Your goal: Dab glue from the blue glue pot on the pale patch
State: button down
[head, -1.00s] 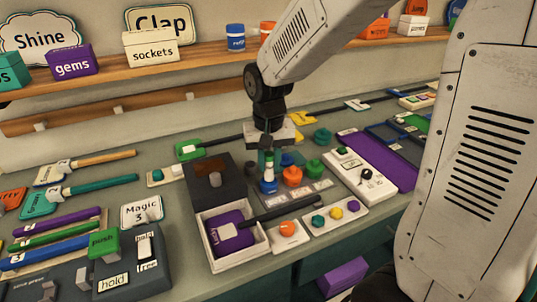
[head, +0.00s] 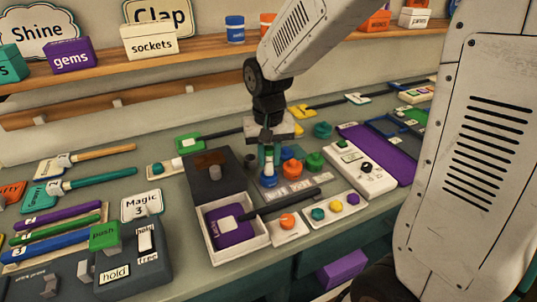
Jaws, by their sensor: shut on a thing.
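The tool's lower end is at the mouth of a small blue pot (head: 268,182). I cannot tell whether its tip is inside the pot or just behind or above it. The pot stands upright with a pale label on its front. I cannot make out for sure which surface is the pale patch.
Orange (head: 290,170) and green (head: 314,161) pots stand close right of the blue pot. A dark box (head: 213,181) and a white tray (head: 254,243) with a purple, dark-handled tool are to the left. A purple mat (head: 378,158) lies right. A shelf runs behind.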

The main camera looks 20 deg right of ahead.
jog(key=shift+f, duration=0.45)
dwell(1.1)
jog(key=shift+r, duration=3.55)
